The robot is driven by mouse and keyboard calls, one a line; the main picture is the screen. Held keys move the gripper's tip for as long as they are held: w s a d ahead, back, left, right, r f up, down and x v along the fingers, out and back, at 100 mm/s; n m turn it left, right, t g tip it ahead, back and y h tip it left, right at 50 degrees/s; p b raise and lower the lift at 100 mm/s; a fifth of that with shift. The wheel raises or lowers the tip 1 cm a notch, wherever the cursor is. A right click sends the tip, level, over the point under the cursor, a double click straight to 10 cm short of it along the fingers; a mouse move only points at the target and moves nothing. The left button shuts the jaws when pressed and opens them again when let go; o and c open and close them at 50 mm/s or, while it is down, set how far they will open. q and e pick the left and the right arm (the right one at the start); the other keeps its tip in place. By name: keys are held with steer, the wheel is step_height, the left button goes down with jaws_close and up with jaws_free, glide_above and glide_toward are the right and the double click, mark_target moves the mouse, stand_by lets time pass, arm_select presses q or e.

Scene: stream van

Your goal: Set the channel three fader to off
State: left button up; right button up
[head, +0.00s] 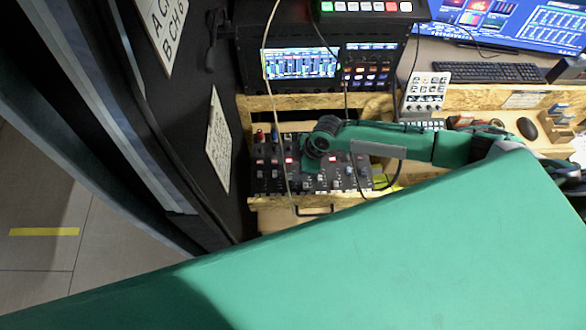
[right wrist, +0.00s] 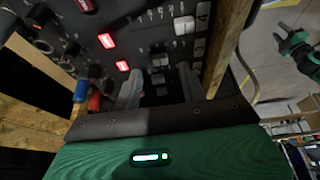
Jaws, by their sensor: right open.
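The dark mixer panel (head: 270,180) with knobs, lit red buttons and faders lies below the screens in the head view. My right gripper (head: 314,158) hangs over its middle and hides part of it. In the right wrist view my right gripper (right wrist: 160,78) is open, its two grey fingers pointing at the panel. The pale fader cap (right wrist: 160,60) beside the label that looks like 3 (right wrist: 198,48) shows just beyond the fingertips, with nothing gripped. Another cap (right wrist: 184,25) is by label 4 (right wrist: 203,20). Contact cannot be told. A green-and-black gripper (right wrist: 300,48), apparently my left, is at right.
A pale cable (head: 279,130) hangs across the mixer in the head view. A wooden edge (right wrist: 230,40) runs beside the faders. Blue and red knobs (right wrist: 81,92) stand left of the fingers. A rack with a screen (head: 300,63) is behind, and a dark wall is at left.

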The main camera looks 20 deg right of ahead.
mark_target(291, 175)
steer(key=shift+x, duration=1.65)
steer(key=shift+c, duration=0.4)
jaws_close()
